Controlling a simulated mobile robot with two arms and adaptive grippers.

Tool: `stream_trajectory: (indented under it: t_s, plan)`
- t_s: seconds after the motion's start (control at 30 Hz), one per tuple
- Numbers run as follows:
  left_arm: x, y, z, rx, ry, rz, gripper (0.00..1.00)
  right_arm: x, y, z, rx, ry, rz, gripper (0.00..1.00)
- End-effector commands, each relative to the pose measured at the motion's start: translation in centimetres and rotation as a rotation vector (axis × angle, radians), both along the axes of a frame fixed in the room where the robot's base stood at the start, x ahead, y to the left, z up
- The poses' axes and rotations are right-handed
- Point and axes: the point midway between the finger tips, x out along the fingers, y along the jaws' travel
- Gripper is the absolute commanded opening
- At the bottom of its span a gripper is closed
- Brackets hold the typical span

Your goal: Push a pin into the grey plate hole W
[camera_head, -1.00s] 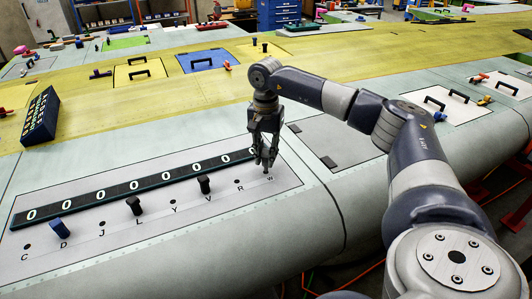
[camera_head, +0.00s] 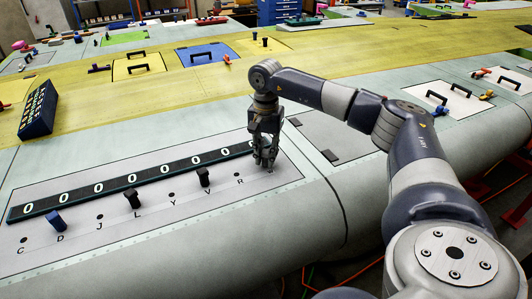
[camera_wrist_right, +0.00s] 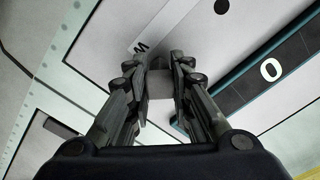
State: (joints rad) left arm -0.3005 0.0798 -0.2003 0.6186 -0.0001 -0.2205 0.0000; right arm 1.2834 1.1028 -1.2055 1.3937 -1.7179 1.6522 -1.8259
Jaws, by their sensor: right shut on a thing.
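The grey plate (camera_head: 100,240) lies on the wing surface, with a row of lettered holes. My right gripper (camera_head: 265,166) is over its right end, at the W position, and hides that hole. In the right wrist view, the W label (camera_wrist_right: 141,47) shows just beyond the fingertips. My right gripper (camera_wrist_right: 158,85) is shut on a greyish pin (camera_wrist_right: 160,84), seen end-on between the fingers. How deep the pin sits cannot be told. My left gripper is not in view.
A dark strip of zeros (camera_head: 105,192) runs behind the holes.

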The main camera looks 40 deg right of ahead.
Motion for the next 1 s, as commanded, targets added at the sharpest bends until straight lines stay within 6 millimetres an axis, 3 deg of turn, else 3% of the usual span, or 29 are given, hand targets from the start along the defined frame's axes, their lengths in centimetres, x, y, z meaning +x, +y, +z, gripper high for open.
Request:
stream_trajectory:
  t_s: [0.07,0.1,0.2,0.63,1.0]
  plan:
    - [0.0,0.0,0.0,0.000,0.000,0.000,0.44,0.0,0.0,0.1,0.000,-0.001,0.000,0.00]
    - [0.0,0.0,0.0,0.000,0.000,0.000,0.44,0.0,0.0,0.1,0.000,-0.001,0.000,0.25]
    - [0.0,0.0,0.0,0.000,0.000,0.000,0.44,0.0,0.0,0.0,0.000,-0.001,0.000,0.44]
    - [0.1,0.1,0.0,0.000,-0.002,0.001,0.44,0.1,0.0,0.9,0.001,-0.003,0.000,0.44]
    - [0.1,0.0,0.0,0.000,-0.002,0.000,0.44,0.1,0.1,8.2,0.001,-0.004,0.001,0.44]
